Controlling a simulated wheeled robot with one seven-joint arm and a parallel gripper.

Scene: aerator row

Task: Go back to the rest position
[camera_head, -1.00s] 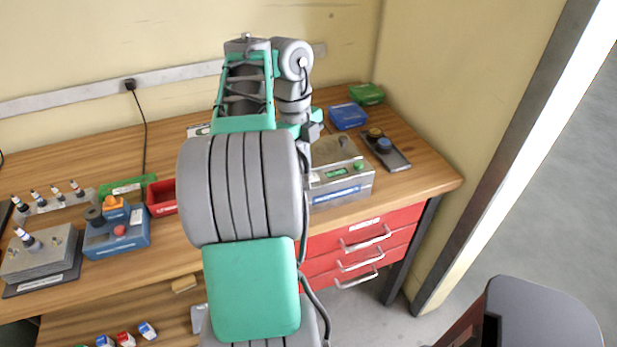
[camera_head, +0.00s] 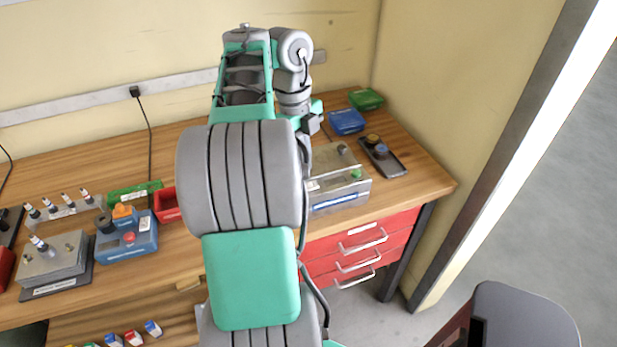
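My arm, grey with green covers, rises through the middle of the head view and folds over the workbench (camera_head: 420,172). Its wrist end points down near the back of the bench, just left of a clear-lidded grey box with a green knob (camera_head: 338,180). My gripper's fingers are hidden behind my own arm, so I cannot tell whether they are open, shut or holding anything.
Left on the bench are a blue device (camera_head: 127,240), a grey block (camera_head: 55,262), a vial rack (camera_head: 62,216) and a red bin (camera_head: 167,204). Blue (camera_head: 347,121) and green (camera_head: 366,99) bins and a black tray (camera_head: 384,158) stand right. Red drawers (camera_head: 362,248) are below.

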